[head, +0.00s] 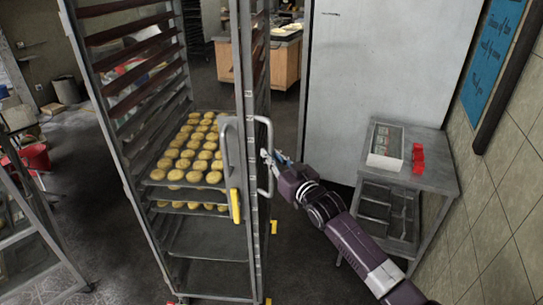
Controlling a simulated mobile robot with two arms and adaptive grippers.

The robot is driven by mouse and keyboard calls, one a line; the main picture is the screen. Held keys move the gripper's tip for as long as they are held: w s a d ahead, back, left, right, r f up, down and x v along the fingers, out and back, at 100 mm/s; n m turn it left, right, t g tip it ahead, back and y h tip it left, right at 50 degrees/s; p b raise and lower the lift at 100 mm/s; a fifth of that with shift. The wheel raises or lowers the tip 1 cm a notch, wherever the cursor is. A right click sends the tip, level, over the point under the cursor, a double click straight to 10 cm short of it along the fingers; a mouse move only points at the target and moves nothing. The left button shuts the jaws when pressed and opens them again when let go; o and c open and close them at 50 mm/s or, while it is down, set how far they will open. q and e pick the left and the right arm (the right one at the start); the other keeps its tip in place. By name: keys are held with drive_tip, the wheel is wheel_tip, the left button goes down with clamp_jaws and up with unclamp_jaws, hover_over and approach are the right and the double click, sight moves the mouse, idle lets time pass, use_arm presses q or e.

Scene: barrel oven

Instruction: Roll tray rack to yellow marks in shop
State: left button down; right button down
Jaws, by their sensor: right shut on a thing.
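The tall grey metal tray rack (112,150) stands upright close in front of me, left of centre. Its middle trays hold rows of round golden baked goods (188,155); the upper slots look mostly empty. A vertical loop handle (270,186) is on its right side. My right gripper (269,157) reaches in from the lower right and is shut on this handle. Small yellow pieces show low by the rack's right post (274,227) and at its foot (268,301); I cannot tell whether they are floor marks. My left gripper is out of view.
A steel side table (435,178) with a white box (385,160) and red items (418,158) stands right, against the tiled wall. A large pale metal panel (375,70) is behind. A wooden counter (286,65) is farther back. Another metal frame (35,240) stands at left.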

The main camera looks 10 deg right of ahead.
drive_tip(key=shift+f, duration=0.25)
drive_tip(key=c, duration=2)
unclamp_jaws()
drive_tip(key=shift+o, duration=0.2)
drive_tip(key=shift+r, duration=0.15)
drive_tip(key=shift+s, duration=0.1)
drive_tip(key=v, duration=1.2)
